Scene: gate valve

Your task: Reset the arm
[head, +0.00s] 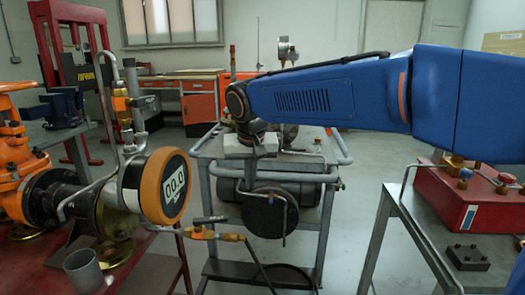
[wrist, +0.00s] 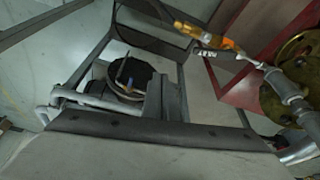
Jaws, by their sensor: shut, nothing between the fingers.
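My blue arm comes in from the right in the head view and bends down at its wrist. My gripper (head: 249,180) points down over the grey cart in the middle, in front of a dark cylindrical tank (head: 270,212). Its grey fingers are shut and empty. In the wrist view my gripper (wrist: 166,96) shows below the middle, with the round dark end of the tank (wrist: 130,75) beyond it. The orange gate valve (head: 14,150) stands at the left edge of the head view, well apart from my gripper. I cannot tell whether the gripper touches anything on the cart.
A digital gauge (head: 163,186) with an orange rim reads 00.0 beside the valve. A brass fitting (head: 203,233) with a hose sits left of the cart (head: 212,272). A grey cup (head: 84,273) stands at front left. A red box (head: 455,203) is on the right table. Floor shows between the tables.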

